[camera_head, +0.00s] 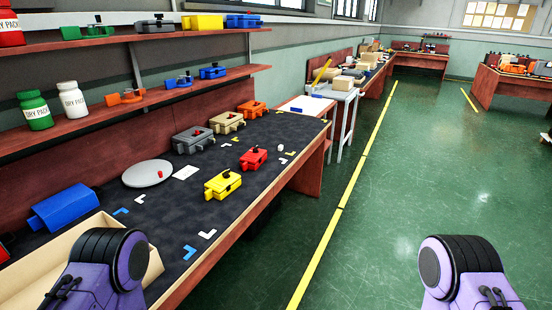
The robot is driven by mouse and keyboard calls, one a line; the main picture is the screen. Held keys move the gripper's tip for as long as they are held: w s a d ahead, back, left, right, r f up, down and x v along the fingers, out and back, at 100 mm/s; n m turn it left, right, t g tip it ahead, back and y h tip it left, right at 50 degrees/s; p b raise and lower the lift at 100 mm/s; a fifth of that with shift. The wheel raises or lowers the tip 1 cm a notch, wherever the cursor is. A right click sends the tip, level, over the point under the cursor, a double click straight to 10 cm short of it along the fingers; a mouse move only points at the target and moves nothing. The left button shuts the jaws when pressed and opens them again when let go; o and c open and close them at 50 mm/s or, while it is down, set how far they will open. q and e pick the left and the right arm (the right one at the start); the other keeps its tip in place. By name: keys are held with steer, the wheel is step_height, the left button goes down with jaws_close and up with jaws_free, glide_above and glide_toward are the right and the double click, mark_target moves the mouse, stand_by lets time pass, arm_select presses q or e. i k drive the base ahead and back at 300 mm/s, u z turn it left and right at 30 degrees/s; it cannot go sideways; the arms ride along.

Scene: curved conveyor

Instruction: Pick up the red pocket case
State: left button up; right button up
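A small red case (253,159) sits on the dark conveyor surface (215,228), near its front edge. A yellow case (222,184) of similar shape lies just nearer to me on the left, apart from it. Purple parts of my two arms show at the bottom left and bottom right, but neither gripper is in view. Nothing covers the red case.
Grey (193,139), beige (227,122) and orange (251,109) cases stand along the back. A round grey disc (148,173), a blue box (64,208) and a cardboard tray (28,279) lie left. Shelves (160,92) hang above. The green floor (380,190) is clear.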

mark_target(251, 160)
steer(key=z, duration=0.6)
steer(key=i, duration=1.4)
steer(key=u, duration=0.45)
